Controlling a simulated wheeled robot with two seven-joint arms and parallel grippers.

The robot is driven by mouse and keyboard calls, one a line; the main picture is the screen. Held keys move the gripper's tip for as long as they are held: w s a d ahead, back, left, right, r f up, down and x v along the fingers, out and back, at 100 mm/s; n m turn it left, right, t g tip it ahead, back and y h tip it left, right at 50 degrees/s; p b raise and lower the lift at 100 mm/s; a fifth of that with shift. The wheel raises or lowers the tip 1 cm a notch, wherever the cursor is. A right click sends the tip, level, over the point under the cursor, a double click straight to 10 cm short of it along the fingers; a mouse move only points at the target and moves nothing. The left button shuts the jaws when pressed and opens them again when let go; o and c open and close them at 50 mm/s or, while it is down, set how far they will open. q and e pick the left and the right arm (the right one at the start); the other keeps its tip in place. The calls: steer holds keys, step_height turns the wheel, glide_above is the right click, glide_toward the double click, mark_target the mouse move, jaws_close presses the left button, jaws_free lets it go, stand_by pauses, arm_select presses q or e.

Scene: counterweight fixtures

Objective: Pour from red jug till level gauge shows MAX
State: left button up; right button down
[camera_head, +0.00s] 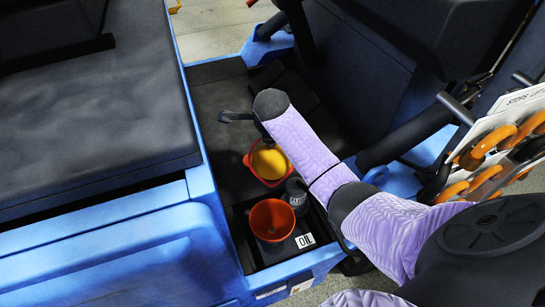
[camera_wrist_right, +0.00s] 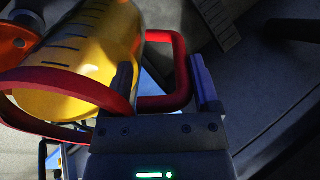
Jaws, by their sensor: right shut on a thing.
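The red jug (camera_head: 250,160) is in the middle of the head view, with a red rim and a yellow inside or body. The right wrist view shows its yellow, tick-marked body (camera_wrist_right: 95,55) and red handle (camera_wrist_right: 178,65). My right gripper (camera_wrist_right: 163,85) is shut on this handle, which passes between its fingers; my arm hides the gripper in the head view. An orange-red funnel-like cup (camera_head: 272,218) stands just in front of the jug. I see no liquid stream. I cannot make out the level gauge or a MAX mark. My left gripper is out of view.
A dark cap or canister (camera_head: 296,192) stands beside the orange cup. A white label (camera_head: 305,240) lies to its right. The dark seat (camera_head: 90,110) and blue bodywork (camera_head: 110,255) bound the left. A panel with orange rings (camera_head: 500,150) stands at right.

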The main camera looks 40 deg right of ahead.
steer(key=shift+s+a+t, duration=0.15)
steer(key=shift+s+t, duration=0.1)
steer(key=shift+t, duration=0.05)
steer(key=shift+s+a+t+h+b, duration=0.3)
steer(key=shift+s+t+h+b, duration=0.2)
steer(key=shift+b, duration=0.1)
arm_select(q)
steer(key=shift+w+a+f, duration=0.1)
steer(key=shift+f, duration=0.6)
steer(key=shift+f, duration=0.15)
arm_select(e)
steer(key=shift+a, duration=0.1)
arm_select(q)
steer(key=shift+b, duration=0.3)
arm_select(e)
steer(key=shift+s+t, duration=0.15)
steer(key=shift+t, duration=0.15)
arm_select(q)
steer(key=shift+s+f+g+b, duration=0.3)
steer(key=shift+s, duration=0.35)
arm_select(e)
steer(key=shift+h, duration=0.3)
steer(key=shift+a, duration=0.1)
